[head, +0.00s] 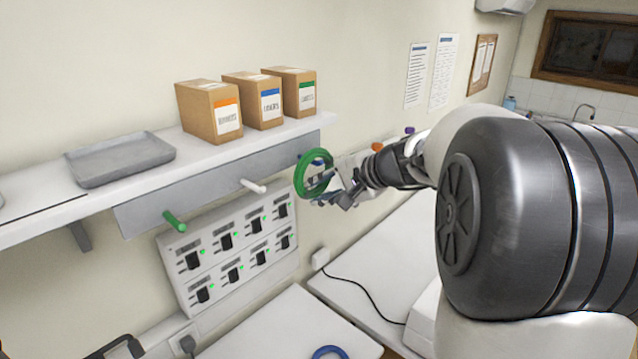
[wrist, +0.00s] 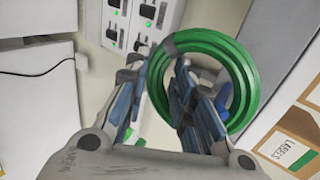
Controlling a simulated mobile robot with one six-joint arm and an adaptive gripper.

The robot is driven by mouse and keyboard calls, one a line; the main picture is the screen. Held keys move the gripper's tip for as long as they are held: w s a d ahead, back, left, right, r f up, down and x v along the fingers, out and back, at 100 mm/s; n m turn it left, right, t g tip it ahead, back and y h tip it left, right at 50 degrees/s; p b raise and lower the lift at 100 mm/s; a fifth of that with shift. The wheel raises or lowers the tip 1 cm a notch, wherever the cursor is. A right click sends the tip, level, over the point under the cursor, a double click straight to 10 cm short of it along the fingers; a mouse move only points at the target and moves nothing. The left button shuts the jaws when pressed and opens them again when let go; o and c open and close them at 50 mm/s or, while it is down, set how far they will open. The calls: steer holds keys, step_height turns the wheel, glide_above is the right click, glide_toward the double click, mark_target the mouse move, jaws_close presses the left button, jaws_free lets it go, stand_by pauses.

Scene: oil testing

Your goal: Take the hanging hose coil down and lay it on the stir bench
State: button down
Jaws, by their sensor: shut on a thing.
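The green hose coil (head: 328,157) is at the right end of the grey peg rail under the wall shelf. In the wrist view the coil (wrist: 250,82) is a ring of several turns with a grey band at its upper left. My gripper (head: 330,192) is at the coil's lower right in the head view. In the wrist view my gripper (wrist: 158,85) is shut on the coil's near left side, which passes between the fingers. A blue peg (wrist: 225,95) shows through the ring; I cannot tell whether the coil still rests on it. Which surface is the stir bench is not clear.
A green peg (head: 174,221) and a white peg (head: 253,186) stick out from the rail. Boxes (head: 208,112) and a grey tray (head: 120,158) stand on the shelf.

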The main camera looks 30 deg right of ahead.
steer(key=s+d+r+b, duration=0.1)
steer(key=s+d, duration=0.3)
steer(key=s, duration=0.7)
steer(key=s+d+r+b, duration=0.1)
steer(key=s+d, duration=0.3)
steer(key=s, duration=0.8)
steer(key=shift+s+d+r, duration=0.25)
steer(key=shift+s+r, duration=0.05)
steer(key=shift+r, duration=0.2)
